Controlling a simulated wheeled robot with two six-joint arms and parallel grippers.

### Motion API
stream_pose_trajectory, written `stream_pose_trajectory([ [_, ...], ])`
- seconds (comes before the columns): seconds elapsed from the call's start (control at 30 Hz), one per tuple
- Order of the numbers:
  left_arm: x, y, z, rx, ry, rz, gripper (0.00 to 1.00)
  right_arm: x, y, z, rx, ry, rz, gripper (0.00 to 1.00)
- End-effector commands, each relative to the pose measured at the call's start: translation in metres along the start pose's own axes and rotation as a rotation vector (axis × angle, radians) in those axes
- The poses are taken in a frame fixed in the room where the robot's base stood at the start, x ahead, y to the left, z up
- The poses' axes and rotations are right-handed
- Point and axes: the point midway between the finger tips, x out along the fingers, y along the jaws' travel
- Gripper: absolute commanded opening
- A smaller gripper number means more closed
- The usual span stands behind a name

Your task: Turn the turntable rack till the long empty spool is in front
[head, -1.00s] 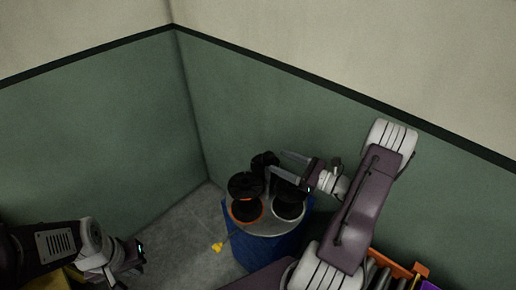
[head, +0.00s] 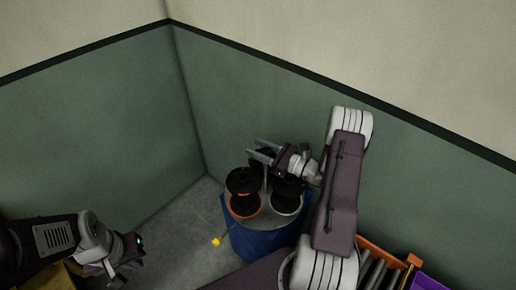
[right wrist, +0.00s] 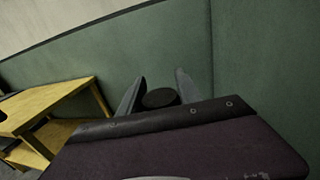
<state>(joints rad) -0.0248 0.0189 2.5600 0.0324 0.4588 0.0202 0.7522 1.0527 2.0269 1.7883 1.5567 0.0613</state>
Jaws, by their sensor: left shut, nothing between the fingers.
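The turntable rack (head: 264,220) is a grey round plate on a blue drum, low by the wall corner. A black spool with an orange rim (head: 243,181) stands on its left, and a black spool with a pale rim (head: 287,187) stands on its right. I cannot tell which spool is the long empty one. My right gripper (head: 257,151) is open over the rack's far side, fingers pointing left. In the right wrist view a black round disc (right wrist: 160,98) shows between its fingers, not visibly gripped. My left gripper (head: 136,262) is shut and empty, well left of the rack.
A yellow knob (head: 216,241) sticks out on a thin rod at the rack's left. Green walls (head: 270,110) close in behind it. An orange-edged bin (head: 385,255) is at lower right. A yellow wooden table (right wrist: 60,105) shows in the right wrist view.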

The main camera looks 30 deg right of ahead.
Motion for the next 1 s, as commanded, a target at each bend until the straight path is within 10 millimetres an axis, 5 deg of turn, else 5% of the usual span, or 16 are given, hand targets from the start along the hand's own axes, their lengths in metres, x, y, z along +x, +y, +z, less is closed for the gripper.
stream_pose_trajectory([
  [0.8, 0.017, 0.0, 0.002, 0.0, 0.0, 0.0, 0.0, -0.001, 0.008, 0.002, -0.002, -0.002, 0.266, 0.0],
  [0.83, 0.017, 0.0, 0.002, 0.0, 0.0, 0.0, 0.0, -0.001, 0.008, 0.002, -0.002, -0.002, 0.266, 0.44],
  [0.9, 0.017, 0.0, 0.002, 0.0, 0.0, 0.0, 0.0, -0.001, 0.008, 0.002, -0.002, -0.002, 0.265, 0.63],
  [1.0, 0.017, 0.0, 0.002, 0.0, 0.0, 0.0, 0.0, -0.001, 0.008, 0.001, -0.002, -0.002, 0.265, 0.63],
])
